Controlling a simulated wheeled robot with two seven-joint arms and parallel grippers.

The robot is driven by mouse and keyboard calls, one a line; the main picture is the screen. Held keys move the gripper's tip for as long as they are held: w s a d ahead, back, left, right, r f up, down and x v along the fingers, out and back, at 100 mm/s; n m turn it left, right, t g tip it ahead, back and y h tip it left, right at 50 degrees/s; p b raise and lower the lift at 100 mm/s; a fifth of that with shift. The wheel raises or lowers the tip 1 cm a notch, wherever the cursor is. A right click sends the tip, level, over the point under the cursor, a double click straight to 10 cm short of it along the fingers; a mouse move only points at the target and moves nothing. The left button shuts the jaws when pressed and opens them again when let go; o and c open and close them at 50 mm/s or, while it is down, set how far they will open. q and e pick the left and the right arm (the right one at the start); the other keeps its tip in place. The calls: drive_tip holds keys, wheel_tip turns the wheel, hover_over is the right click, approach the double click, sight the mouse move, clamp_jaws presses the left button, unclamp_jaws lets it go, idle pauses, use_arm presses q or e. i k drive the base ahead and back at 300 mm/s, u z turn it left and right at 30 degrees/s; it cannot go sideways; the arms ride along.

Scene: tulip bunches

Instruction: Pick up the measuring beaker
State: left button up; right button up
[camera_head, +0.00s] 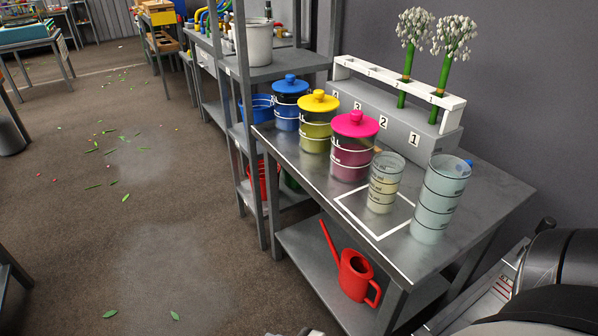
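A small clear measuring beaker (384,185) with dark lines and a pale, cream-tinted look stands upright on the metal table, inside a white square outline. A taller pale blue-green vessel (440,200) with dark rings stands to its right, close to the table's front right corner. I cannot tell from the markings alone which of the two is the named beaker. Neither gripper shows clearly. Only a small grey piece is cut off at the bottom edge, and a dark part of my body fills the lower right.
Jars with pink (352,145), yellow (318,122) and blue (289,102) lids stand left of the beaker. A numbered grey rack (397,122) holding two white flower stems stands behind. A red watering can (355,276) is on the lower shelf. Floor to the left is open.

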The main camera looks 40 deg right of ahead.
sight(385, 185)
drive_tip(key=u, duration=0.15)
drive_tip(key=i, duration=2.15)
drive_tip(key=z, duration=3.35)
